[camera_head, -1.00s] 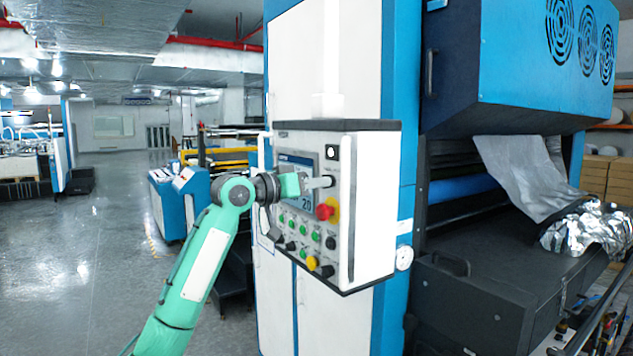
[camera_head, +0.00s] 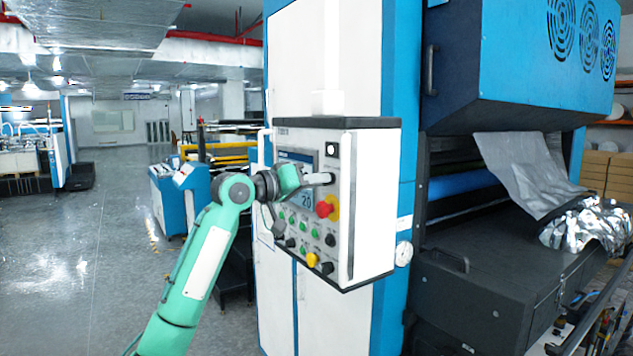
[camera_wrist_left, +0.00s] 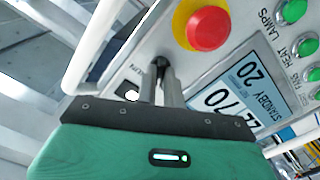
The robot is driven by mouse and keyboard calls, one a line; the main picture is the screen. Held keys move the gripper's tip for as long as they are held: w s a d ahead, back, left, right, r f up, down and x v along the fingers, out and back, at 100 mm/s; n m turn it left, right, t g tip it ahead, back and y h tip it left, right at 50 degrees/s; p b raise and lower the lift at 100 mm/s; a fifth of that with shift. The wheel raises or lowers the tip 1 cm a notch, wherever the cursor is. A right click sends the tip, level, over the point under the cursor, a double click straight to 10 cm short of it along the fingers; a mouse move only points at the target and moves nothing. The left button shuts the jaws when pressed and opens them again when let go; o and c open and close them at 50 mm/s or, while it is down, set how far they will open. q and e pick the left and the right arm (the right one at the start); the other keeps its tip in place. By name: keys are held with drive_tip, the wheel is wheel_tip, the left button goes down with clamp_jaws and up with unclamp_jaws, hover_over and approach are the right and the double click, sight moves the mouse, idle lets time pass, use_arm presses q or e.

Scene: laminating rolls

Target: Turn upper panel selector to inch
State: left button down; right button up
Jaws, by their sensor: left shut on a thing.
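The control panel box (camera_head: 372,215) hangs on the white and blue machine. Its upper selector is a small black knob (camera_wrist_left: 160,66), just above the red emergency button (camera_head: 323,209) on its yellow collar. My left gripper (camera_head: 327,179) reaches it from the left, with its fingers shut on the knob. In the left wrist view the gripper (camera_wrist_left: 166,82) has one finger on each side of the knob. The fingers partly hide the knob, and I cannot read its setting or labels. My right gripper does not show.
The panel's screen (camera_wrist_left: 235,88) reads "STANDBY" and "20". Green buttons (camera_head: 302,226), black knobs and a yellow button (camera_head: 312,260) sit below it. A white handle bar (camera_wrist_left: 103,45) runs beside the panel. Open floor (camera_head: 75,250) lies to the left.

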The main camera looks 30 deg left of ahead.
use_arm(q)
drive_tip(key=c, duration=1.5)
unclamp_jaws()
drive_tip(key=shift+s+a, duration=0.1)
drive_tip(key=b+v, duration=0.7)
drive_tip(key=v, duration=0.6)
drive_tip(key=shift+s, duration=0.3)
